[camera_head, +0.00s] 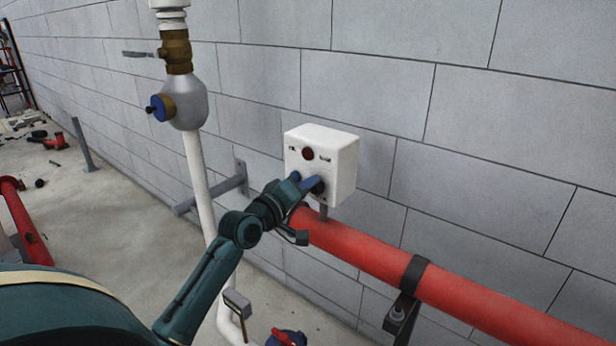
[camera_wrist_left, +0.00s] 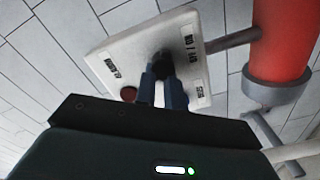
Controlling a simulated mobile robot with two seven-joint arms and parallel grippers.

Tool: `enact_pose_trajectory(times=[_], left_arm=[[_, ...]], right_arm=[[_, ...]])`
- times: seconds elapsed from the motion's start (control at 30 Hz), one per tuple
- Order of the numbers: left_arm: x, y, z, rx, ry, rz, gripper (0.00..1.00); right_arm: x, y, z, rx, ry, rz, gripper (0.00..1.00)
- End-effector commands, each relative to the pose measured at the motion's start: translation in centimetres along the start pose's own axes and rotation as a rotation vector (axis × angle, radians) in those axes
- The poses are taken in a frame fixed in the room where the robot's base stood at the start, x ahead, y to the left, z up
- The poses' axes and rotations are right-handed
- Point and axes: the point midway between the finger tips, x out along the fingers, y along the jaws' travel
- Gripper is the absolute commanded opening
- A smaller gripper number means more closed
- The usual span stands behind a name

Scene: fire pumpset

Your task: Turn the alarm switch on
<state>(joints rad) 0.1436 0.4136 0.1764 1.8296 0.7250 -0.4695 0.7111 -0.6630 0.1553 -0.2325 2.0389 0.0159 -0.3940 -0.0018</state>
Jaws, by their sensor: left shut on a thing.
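The alarm switch box (camera_head: 338,150) is white and stands by the grey block wall, with a dark red round lamp (camera_head: 307,154) on its front. My left gripper (camera_head: 309,184) is at the lower front of the box. In the left wrist view, its two blue fingers (camera_wrist_left: 163,82) are shut on the dark switch knob (camera_wrist_left: 163,60), which they partly hide. The box front (camera_wrist_left: 130,50) fills the upper middle of that view, tilted, with small dark labels and the lamp (camera_wrist_left: 128,93) beside the fingers. The knob's exact setting is hard to tell. My right gripper is out of view.
A thick red pipe (camera_head: 370,252) runs below the box, held by a dark clamp bracket (camera_head: 408,290). A white vertical pipe (camera_head: 197,165) with a brass valve (camera_head: 176,52) stands left of it. Open concrete floor (camera_head: 110,200) lies at the left.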

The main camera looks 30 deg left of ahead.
Motion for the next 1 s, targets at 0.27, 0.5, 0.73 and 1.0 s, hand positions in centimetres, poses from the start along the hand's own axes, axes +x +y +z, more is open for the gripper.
enact_pose_trajectory(times=[0.27, 0.5, 0.73, 1.0], left_arm=[[-0.01, -0.08, -0.04, -0.071, 0.001, 0.000, 0.00], [-0.01, -0.15, 0.00, -0.081, 0.001, 0.000, 0.00], [0.00, -0.16, 0.00, -0.080, 0.000, 0.000, 0.12], [0.00, -0.14, 0.00, -0.078, 0.000, 0.000, 0.33]], right_arm=[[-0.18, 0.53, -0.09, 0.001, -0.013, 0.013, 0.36], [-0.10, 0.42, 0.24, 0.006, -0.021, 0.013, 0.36], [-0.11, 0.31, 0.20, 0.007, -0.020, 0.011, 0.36], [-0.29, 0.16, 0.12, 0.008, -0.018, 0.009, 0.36]])
